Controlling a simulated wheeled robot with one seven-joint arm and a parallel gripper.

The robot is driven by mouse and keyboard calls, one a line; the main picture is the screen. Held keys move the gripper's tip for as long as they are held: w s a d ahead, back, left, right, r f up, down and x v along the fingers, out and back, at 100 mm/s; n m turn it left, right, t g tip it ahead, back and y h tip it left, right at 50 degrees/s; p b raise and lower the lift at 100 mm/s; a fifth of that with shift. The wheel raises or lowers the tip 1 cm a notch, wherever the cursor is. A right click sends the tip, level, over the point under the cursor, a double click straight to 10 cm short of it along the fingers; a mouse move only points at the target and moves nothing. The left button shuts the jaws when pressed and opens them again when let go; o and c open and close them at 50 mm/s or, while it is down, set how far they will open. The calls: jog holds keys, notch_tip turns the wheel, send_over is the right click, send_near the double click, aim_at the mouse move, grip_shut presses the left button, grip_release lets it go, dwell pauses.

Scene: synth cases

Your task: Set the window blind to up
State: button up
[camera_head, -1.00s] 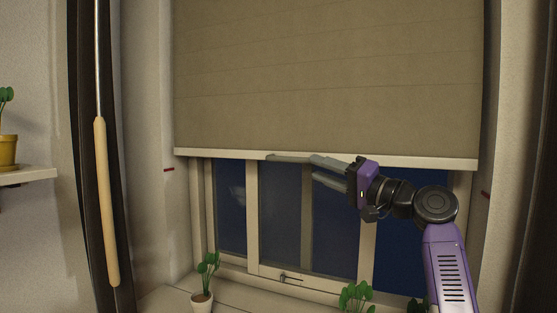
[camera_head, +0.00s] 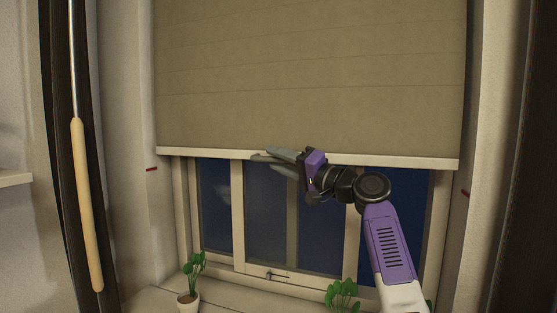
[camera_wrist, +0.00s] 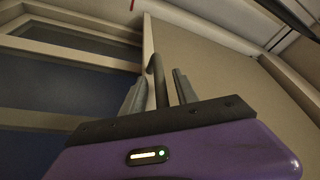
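The window blind (camera_head: 310,80) is a brown-beige sheet with a pale bottom rail (camera_head: 400,160). It covers the upper part of the window (camera_head: 270,215); the lower panes are bare. A thin grey-green pull handle (camera_head: 257,156) shows at the rail, left of its middle. My gripper (camera_head: 268,160) is at the rail, pointing left, with its fingers around the handle. In the wrist view, a dark curved bar, seemingly this handle (camera_wrist: 159,80), stands between the two fingers (camera_wrist: 160,92), with narrow gaps on both sides. The gripper is open.
Potted plants (camera_head: 190,285) and (camera_head: 342,295) stand on the sill below. A rod with a wooden grip (camera_head: 85,205) hangs at the left foreground. Small red marks (camera_head: 151,169) and (camera_head: 466,193) are on the side walls. A shelf edge (camera_head: 14,178) is at far left.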

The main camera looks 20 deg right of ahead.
grip_shut()
dwell(1.4)
